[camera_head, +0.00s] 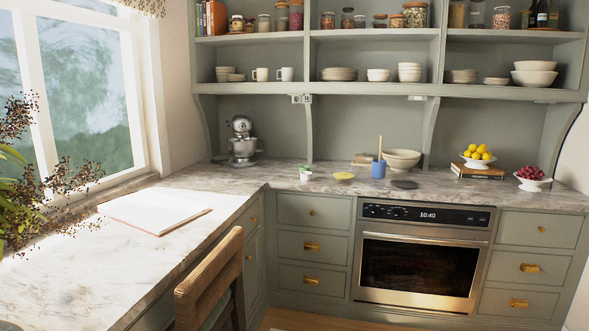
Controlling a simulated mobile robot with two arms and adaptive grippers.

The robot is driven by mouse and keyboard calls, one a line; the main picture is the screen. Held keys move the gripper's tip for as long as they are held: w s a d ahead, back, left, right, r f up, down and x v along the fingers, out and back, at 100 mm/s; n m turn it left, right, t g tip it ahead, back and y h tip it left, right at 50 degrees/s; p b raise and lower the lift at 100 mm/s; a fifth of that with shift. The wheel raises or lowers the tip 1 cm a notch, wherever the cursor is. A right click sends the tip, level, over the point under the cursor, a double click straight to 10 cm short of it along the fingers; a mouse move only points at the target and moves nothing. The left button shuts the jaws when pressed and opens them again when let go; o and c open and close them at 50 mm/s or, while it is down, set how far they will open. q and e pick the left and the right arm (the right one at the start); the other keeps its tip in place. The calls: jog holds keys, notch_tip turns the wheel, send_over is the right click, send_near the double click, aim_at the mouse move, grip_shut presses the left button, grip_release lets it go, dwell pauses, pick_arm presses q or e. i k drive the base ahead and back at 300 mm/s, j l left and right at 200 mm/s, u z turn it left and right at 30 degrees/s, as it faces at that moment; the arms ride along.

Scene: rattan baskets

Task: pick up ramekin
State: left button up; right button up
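On the back counter stands a small white cup-like pot (305,176) with something green at its top. A low yellow dish (343,177) lies to its right. I cannot tell for sure which of these, if either, is the ramekin, as they are small in the head view. Neither of my grippers is in view.
A blue cup (378,169) with a wooden stick, a cream bowl (402,160) and a dark flat disc (404,184) sit right of the dish. A stand mixer (242,142) stands left. A wooden chair (210,268) is at the left counter, which holds an open book (153,211).

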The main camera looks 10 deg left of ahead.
aim_at(306, 176)
jog(key=i+u, duration=0.1)
jog(key=i, duration=0.4)
jog(key=i+l, duration=0.15)
jog(key=i, duration=0.35)
jog(key=i+l+u, duration=0.15)
jog(key=i, duration=0.35)
jog(key=i+l, duration=0.1)
jog(key=i, duration=0.4)
jog(key=j+u, duration=0.05)
